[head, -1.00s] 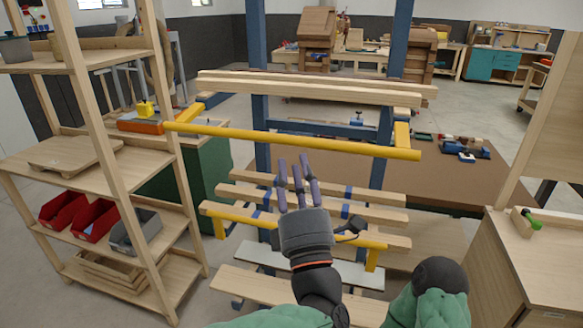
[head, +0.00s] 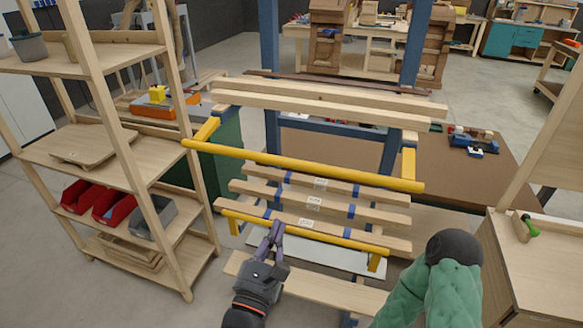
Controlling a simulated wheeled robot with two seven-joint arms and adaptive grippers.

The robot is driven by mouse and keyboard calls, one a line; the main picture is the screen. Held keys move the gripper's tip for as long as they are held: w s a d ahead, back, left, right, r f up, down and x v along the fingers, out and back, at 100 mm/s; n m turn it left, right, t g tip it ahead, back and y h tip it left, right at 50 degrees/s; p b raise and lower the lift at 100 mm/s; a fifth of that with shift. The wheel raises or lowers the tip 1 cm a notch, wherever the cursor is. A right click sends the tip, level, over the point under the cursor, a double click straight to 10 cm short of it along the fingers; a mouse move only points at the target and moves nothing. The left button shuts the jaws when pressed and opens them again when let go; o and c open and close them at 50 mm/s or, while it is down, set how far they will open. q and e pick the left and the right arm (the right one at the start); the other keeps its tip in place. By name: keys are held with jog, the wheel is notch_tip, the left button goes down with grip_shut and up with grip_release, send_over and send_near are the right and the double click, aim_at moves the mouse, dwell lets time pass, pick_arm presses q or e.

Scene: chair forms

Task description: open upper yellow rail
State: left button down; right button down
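The upper yellow rail (head: 300,168) runs across the front of the frame, sloping down to the right, with short yellow arms joining it to the frame. A lower yellow rail (head: 300,230) runs below it, in front of wooden slats. My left gripper (head: 274,228) points up from below, its dark fingers apart and empty. Its fingertips overlap the lower rail in the picture, well below the upper rail; I cannot tell whether they touch the lower rail. My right gripper is not in view.
Blue uprights (head: 272,100) carry pale wooden beams (head: 320,105) above the rails. A wooden shelf unit (head: 125,150) with red and grey bins stands at left. A wooden cabinet (head: 540,260) stands at right. A brown table (head: 450,180) is behind the frame.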

pick_arm(q)
jog(key=w+d+r, duration=0.2)
jog(key=w+r, duration=0.3)
jog(key=w, duration=0.4)
jog(key=shift+d+r+n+p, duration=0.25)
jog(key=shift+d+n+p, duration=0.1)
jog(key=shift+d+n, duration=0.05)
jog(key=shift+s+r, duration=0.1)
jog(key=shift+r, duration=0.05)
jog(key=shift+s+r+g+p, duration=0.15)
jog(key=shift+r+g+p, duration=0.2)
jog(key=shift+p, duration=0.3)
jog(key=shift+r+g+p, duration=0.2)
jog(key=shift+g+p, duration=0.15)
jog(key=shift+p, duration=0.05)
